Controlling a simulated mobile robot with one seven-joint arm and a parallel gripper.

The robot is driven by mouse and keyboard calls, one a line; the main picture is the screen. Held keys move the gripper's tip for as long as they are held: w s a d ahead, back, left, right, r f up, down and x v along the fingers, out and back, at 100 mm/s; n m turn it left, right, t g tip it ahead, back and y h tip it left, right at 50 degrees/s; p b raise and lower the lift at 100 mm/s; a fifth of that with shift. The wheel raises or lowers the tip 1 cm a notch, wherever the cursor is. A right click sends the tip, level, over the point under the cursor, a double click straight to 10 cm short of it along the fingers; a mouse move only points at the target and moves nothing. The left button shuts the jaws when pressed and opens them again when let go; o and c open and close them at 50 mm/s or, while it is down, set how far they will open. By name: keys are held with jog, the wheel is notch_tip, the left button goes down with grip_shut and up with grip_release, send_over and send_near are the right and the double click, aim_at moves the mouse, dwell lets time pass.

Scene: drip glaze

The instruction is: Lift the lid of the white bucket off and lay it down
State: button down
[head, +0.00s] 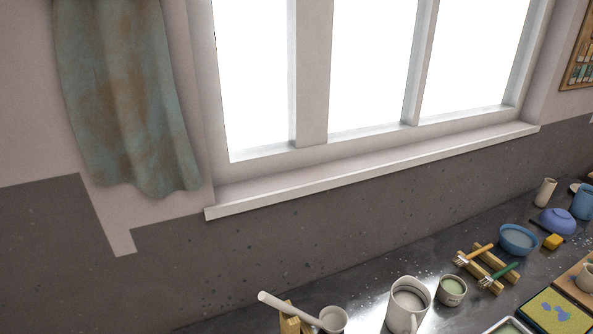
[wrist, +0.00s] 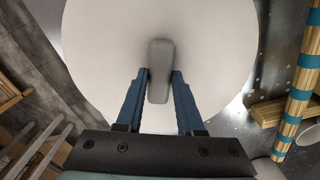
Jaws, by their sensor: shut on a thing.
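The white round lid (wrist: 95,50) fills much of the wrist view, with a grey bar handle (wrist: 159,60) at its middle. My gripper (wrist: 161,74) has its two blue fingers on either side of the handle, shut on it. The lid hides whatever is beneath it, so the bucket's body does not show. I cannot tell whether the lid is seated or raised. Neither my gripper nor the bucket shows in the head view.
In the head view, the dark counter holds a white mug (head: 408,306), a green-filled cup (head: 452,291), brushes on a wooden rest (head: 490,270) and a blue bowl (head: 518,240).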

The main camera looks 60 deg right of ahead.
jog(key=shift+f+b, duration=0.45)
jog(key=shift+f, duration=0.35)
jog(key=shift+c, duration=2.2)
grip_release()
jog(key=shift+r, duration=0.1)
notch_tip(320, 180, up, 13)
jog(key=shift+b, duration=0.45)
jog(key=shift+w, duration=0.1)
